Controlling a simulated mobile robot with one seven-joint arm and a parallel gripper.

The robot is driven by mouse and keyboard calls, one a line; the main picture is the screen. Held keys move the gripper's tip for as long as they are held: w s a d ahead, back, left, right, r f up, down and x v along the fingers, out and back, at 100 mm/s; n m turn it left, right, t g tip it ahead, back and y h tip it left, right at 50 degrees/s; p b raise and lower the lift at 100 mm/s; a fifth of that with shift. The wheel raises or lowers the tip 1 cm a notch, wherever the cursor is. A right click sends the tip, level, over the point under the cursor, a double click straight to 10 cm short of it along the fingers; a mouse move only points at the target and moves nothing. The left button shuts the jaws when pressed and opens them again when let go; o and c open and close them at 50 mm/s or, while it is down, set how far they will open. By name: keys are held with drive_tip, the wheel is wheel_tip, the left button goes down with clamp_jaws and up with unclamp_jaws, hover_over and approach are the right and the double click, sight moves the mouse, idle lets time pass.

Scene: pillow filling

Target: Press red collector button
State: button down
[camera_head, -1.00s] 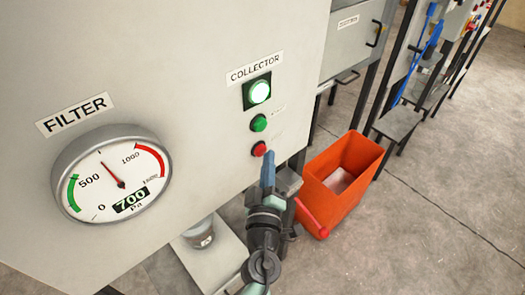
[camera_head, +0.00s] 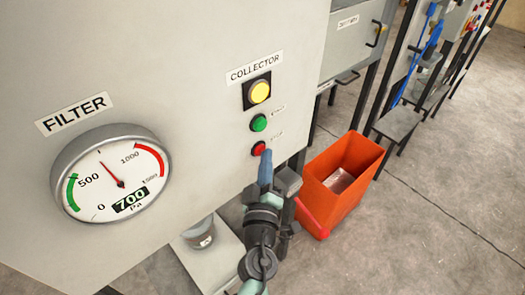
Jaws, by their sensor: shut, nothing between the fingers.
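The red collector button (camera_head: 258,148) is on the grey cabinet panel, below the green button (camera_head: 258,123). Above both, under the COLLECTOR label (camera_head: 255,67), the square indicator lamp (camera_head: 259,92) is lit yellow. My gripper (camera_head: 265,157) is shut and empty, with its blue fingertips pointing up at the red button. The tips overlap the button's lower right edge in the picture. I cannot tell whether they touch it.
A round FILTER gauge (camera_head: 111,173) reading 700 Pa is at the left of the panel. An orange bin (camera_head: 352,200) stands on the floor to the right of my arm. Grey frames with blue hoses (camera_head: 418,62) stand farther back.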

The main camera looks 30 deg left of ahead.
drive_tip(key=shift+a, duration=0.15)
idle(0.4)
drive_tip(key=shift+s+d+p, duration=0.3)
drive_tip(key=shift+d+p, duration=0.05)
drive_tip(key=shift+d, duration=0.55)
drive_tip(key=shift+d, duration=0.1)
drive_tip(key=d, duration=0.1)
drive_tip(key=s+d+p, duration=0.1)
drive_tip(key=d, duration=0.2)
drive_tip(key=shift+s+d+p, duration=0.25)
drive_tip(key=shift+s+p, duration=0.1)
drive_tip(key=shift+p, duration=0.05)
drive_tip(key=shift+r, duration=0.15)
